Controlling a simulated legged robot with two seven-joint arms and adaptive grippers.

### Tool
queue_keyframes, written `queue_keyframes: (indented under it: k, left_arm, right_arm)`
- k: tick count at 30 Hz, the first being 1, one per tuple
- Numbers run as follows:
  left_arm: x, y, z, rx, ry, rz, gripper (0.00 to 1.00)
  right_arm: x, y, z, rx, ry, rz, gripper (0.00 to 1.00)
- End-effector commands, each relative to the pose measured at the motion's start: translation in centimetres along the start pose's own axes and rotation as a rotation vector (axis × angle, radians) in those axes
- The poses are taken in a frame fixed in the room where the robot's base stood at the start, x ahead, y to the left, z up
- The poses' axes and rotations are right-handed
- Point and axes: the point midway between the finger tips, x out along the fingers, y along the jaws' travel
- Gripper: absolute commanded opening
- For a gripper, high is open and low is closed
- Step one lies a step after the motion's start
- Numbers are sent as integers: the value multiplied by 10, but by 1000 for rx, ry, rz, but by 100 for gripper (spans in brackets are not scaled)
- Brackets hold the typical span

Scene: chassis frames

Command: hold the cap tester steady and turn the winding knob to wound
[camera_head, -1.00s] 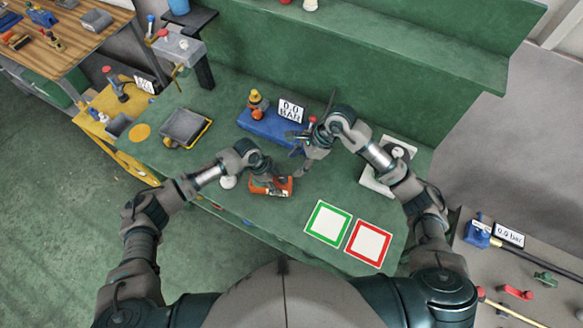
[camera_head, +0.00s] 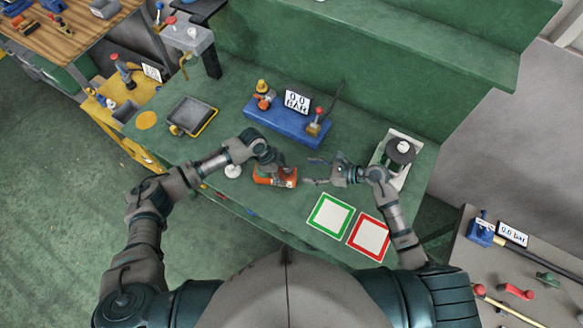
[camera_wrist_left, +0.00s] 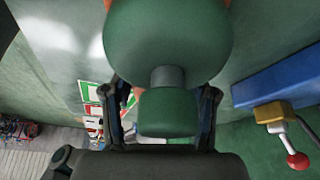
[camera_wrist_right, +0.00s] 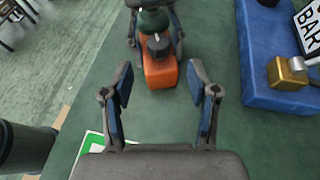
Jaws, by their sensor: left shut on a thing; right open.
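The orange device (camera_head: 283,181), which I take to be the cap tester, stands on the green bench. My left gripper (camera_head: 268,170) is shut on its green top part (camera_wrist_left: 168,112), seen close in the left wrist view. In the right wrist view the orange body (camera_wrist_right: 160,73) has a dark round part (camera_wrist_right: 158,46), perhaps the winding knob, facing my right gripper. My right gripper (camera_head: 312,171) is open and empty, right of the device and apart from it. In the right wrist view its fingers (camera_wrist_right: 160,100) point towards the device. Any winding mark cannot be read.
A blue fixture (camera_head: 285,126) with a "0.0 BAR" sign (camera_head: 297,101) stands behind. A grey tray (camera_head: 193,114) is at the left, a white stand (camera_head: 391,177) at the right. Green (camera_head: 330,234) and red (camera_head: 369,258) framed squares lie in front. A white round thing (camera_head: 233,171) is left of the device.

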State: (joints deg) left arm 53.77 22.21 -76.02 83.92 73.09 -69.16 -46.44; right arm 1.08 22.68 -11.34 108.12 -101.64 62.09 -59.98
Motion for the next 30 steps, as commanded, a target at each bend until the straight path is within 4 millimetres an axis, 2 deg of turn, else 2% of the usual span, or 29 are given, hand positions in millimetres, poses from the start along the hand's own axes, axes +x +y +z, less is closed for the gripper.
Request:
queue_keyframes:
  k: [3, 10, 15, 23, 30]
  left_arm:
    - [-1, 0, -1, 1, 1, -1, 7]
    - [0, 0, -2, 1, 0, -1, 7]
    - [0, 0, -2, 1, 0, -1, 7]
    - [0, 0, -2, 1, 0, -1, 7]
    - [0, 0, -2, 1, 0, -1, 7]
  right_arm:
    - [27, 0, 1, 2, -3, 2, 60]
    - [63, 0, 0, 2, -2, 2, 60]
    - [74, 1, 0, 1, 0, 2, 60]
    - [75, 1, 0, 0, 1, 3, 60]
    - [75, 1, 0, 0, 1, 2, 0]
